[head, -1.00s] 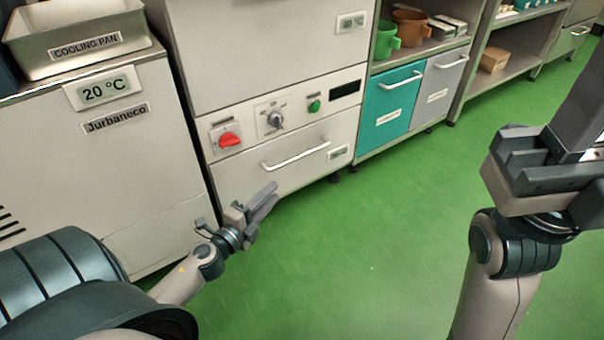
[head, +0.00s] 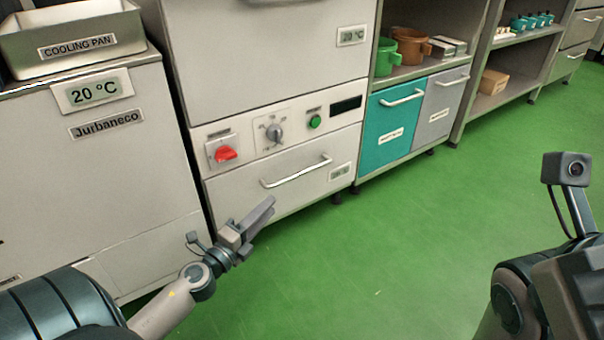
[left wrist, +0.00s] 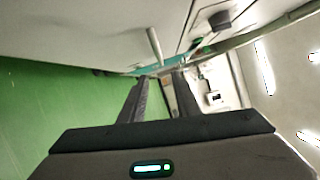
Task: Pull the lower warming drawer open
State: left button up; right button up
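The lower warming drawer (head: 285,205) is a pale grey front at the bottom of the oven-like unit. It looks shut, flush with the panel above. Its white bar handle (head: 297,171) runs across the upper front; a pale bar handle (left wrist: 154,45) shows beyond the fingers in the left wrist view. My left gripper (head: 268,206) is in front of the drawer's lower left part, below the handle and apart from it. In the left wrist view its two fingers (left wrist: 161,78) are spread with nothing between them. My right arm shows at the right edge; its fingers are not seen.
A red knob (head: 225,154), grey dial (head: 274,134) and green button (head: 315,122) sit above the drawer. A Jurbaneco cabinet (head: 110,175) stands left, with a cooling pan (head: 75,35) on top. A teal drawer (head: 390,125) is to the right. The green floor (head: 390,240) ahead is clear.

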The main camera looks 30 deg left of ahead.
aim_at(302, 173)
pick_arm(q)
jog(key=w+b, duration=0.1)
jog(key=w, duration=1)
jog(key=w+r+b, duration=0.1)
jog(key=w, duration=0.5)
jog(key=shift+b, duration=0.3)
jog(key=shift+r, duration=0.1)
grip_shut()
